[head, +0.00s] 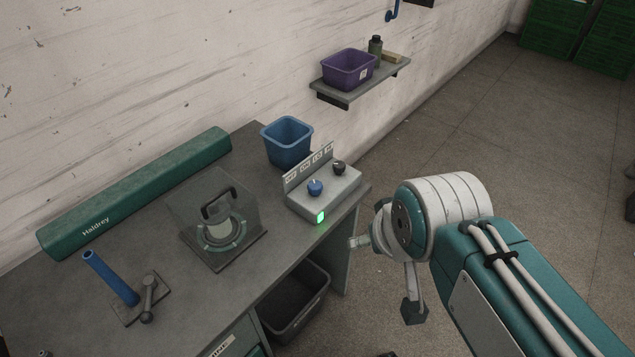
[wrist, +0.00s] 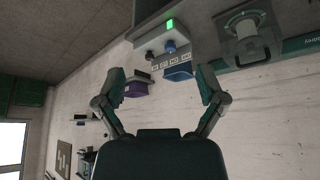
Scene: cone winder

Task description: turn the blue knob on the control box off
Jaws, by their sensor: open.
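The grey control box (head: 325,192) sits on the bench near its right end, with a labelled panel standing along its back. The blue knob (head: 315,187) is on its top, left of a black knob (head: 339,167). A green light (head: 320,216) glows on its front. In the wrist view the box appears upside down, with the blue knob (wrist: 170,47) and green light (wrist: 170,25) at the top. My gripper (wrist: 162,80) is open and empty, its fingers spread wide, apart from the box. In the head view my arm is right of the bench; the fingers are partly hidden.
A clear cover with a black handle (head: 218,206) stands left of the box. A blue bin (head: 287,142) is behind it. A blue tube (head: 111,278) and a crank (head: 149,296) are at the front left. A shelf (head: 335,92) holds a purple bin (head: 347,69). Floor at right is clear.

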